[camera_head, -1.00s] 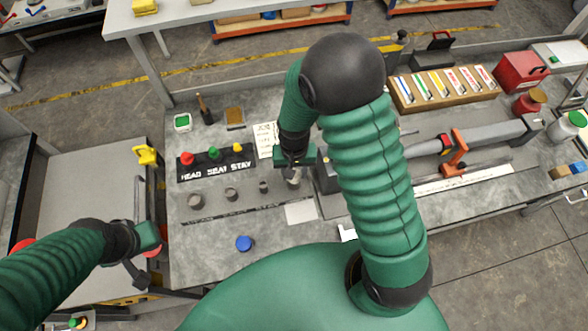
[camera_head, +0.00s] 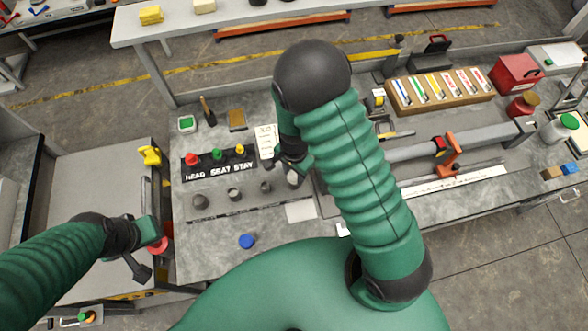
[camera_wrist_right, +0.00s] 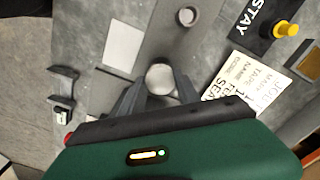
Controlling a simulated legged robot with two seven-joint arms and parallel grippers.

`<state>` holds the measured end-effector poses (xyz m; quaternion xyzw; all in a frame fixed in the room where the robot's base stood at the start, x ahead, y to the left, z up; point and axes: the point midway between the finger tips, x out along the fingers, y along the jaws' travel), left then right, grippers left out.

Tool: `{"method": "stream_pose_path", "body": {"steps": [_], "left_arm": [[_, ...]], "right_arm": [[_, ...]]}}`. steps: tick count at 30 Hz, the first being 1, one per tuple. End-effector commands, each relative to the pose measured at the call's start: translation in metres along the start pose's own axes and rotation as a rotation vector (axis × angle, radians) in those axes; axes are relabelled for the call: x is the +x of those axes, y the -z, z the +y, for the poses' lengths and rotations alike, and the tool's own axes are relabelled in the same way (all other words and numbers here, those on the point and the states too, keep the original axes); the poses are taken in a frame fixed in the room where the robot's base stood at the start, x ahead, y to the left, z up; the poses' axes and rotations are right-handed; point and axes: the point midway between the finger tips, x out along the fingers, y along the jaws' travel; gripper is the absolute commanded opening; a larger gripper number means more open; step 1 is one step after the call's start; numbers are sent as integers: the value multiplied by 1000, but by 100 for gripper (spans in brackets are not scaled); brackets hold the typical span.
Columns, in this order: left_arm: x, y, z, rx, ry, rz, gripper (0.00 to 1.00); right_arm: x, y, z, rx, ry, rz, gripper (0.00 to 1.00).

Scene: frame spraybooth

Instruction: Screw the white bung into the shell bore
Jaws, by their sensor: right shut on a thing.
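My right gripper (camera_head: 291,172) hangs over the bench, right of the row of grey cups. It is shut on a pale round piece that looks like the white bung (camera_wrist_right: 160,78); the wrist view shows it between the two fingers. In the head view (camera_head: 293,179) only a small part of it shows below the hand. A grey tube (camera_head: 405,149) with an orange clamp (camera_head: 451,158) lies right of my right arm; the arm hides its left part. I cannot make out the shell bore. My left gripper (camera_head: 144,252) is at the left near a red round thing; its fingers are unclear.
A black block (camera_head: 218,162) holds red, green and yellow knobs. A blue cap (camera_head: 246,241) lies in front. A wooden marker rack (camera_head: 440,92) and red box (camera_head: 518,71) stand at back right.

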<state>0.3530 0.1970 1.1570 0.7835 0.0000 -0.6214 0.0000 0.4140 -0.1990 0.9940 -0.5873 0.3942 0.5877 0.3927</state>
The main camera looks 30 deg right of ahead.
Motion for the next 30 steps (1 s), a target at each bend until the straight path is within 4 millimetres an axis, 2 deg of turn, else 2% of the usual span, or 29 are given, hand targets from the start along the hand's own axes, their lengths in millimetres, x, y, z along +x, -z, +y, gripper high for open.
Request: {"method": "stream_pose_path", "body": {"steps": [10,15,19,28,29,30], "left_arm": [[-5,1,0,0,0,0,0],[-22,5,0,0,0,0,0],[-26,6,0,0,0,0,0],[-24,6,0,0,0,0,0],[-24,6,0,0,0,0,0],[-24,6,0,0,0,0,0]], "right_arm": [[-2,0,0,56,-1,0,6],[-4,0,0,299,-2,0,6],[-1,0,0,411,-1,-1,6],[1,0,-1,418,0,-1,6],[1,0,-1,418,0,-1,41],[1,0,-1,418,0,-1,46]]}}
